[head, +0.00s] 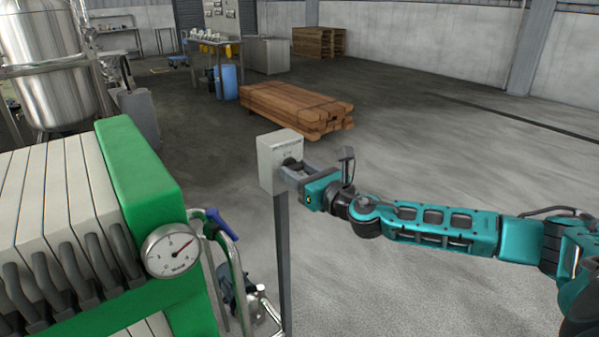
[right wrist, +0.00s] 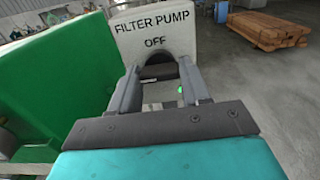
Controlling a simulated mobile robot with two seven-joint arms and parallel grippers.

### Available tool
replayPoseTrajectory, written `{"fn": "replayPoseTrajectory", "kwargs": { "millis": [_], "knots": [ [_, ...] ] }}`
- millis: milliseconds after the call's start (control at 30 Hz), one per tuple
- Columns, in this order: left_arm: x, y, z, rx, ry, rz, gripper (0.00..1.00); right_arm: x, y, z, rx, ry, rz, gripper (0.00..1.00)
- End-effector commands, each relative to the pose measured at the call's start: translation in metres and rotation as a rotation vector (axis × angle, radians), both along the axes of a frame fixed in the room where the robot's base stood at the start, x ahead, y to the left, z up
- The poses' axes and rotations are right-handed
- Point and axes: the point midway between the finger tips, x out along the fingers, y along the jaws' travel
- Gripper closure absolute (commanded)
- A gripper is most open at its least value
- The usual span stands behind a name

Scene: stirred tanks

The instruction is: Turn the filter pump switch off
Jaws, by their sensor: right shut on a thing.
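The filter pump switch box (head: 277,158) is a pale grey box on a dark post in the middle of the head view. In the right wrist view its face (right wrist: 150,35) reads "FILTER PUMP" with "OFF" below. A dark round knob (right wrist: 158,66) sits under the word "OFF". My right gripper (head: 293,170) reaches the box from the right and is shut on the knob. Its two fingers (right wrist: 160,82) stand either side of the knob in the right wrist view and partly hide it. My left gripper is not in view.
A green and white filter press (head: 150,180) with a round gauge (head: 171,251) stands close on the left. A pump (head: 245,300) sits low behind it. A timber stack (head: 295,105) lies beyond the box. The floor on the right is clear.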

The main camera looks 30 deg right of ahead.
Motion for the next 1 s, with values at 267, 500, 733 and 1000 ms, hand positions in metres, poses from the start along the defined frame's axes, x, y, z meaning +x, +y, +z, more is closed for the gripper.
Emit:
{"fn": "replayPoseTrajectory", "kwargs": {
  "millis": [267, 500, 733, 1000],
  "knots": [
    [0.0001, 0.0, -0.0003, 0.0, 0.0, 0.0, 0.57, -0.0001, -0.0002, -0.0003, 0.011, 0.001, -0.001, 0.84],
    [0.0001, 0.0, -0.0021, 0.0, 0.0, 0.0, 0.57, -0.0002, 0.0001, -0.0011, 0.101, 0.008, -0.001, 0.84],
    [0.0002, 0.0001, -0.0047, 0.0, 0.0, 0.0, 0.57, -0.0002, 0.0, -0.0012, 0.282, 0.022, -0.001, 0.84],
    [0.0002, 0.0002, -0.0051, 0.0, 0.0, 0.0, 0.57, -0.0002, -0.0001, -0.0006, 0.539, 0.042, -0.002, 0.84]
  ]
}}
